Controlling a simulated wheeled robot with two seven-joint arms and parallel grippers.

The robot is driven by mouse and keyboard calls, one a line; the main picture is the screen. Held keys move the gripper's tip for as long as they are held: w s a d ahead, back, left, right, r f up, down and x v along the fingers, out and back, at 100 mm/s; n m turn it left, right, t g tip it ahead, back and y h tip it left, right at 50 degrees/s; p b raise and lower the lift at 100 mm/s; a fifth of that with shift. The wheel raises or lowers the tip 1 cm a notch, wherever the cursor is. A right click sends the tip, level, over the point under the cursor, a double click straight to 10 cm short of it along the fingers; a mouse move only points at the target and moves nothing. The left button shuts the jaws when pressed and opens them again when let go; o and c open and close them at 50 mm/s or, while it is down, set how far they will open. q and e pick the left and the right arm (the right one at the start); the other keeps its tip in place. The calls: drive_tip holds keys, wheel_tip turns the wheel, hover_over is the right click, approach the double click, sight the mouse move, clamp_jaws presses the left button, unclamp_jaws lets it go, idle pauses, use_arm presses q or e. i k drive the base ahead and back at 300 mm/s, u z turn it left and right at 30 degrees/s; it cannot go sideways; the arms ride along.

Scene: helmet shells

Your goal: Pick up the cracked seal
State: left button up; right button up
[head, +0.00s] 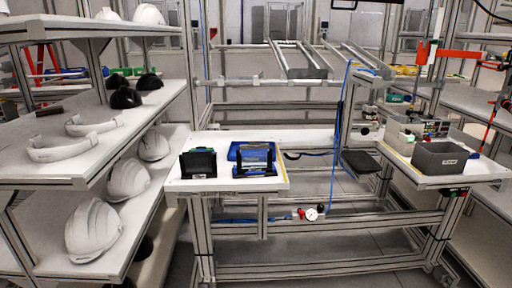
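I cannot make out a cracked seal for certain in the head view. Two pale curved bands, one nearer (76,149) and one farther (93,125), lie on the middle shelf at the left. They are too small in the picture to show any crack. Neither of my grippers is in view.
White helmet shells (93,229) sit on the left rack's lower shelf (55,262). The central worktop (225,184) holds a black stand (198,163) and a blue case (253,158). A grey bin (444,159) stands on the right worktop (486,169). A blue hose (338,120) hangs between them.

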sight(252, 145)
drive_tip(key=k, duration=0.2)
drive_tip(key=u, duration=1.15)
drive_tip(key=i, duration=1)
drive_tip(key=z, duration=0.3)
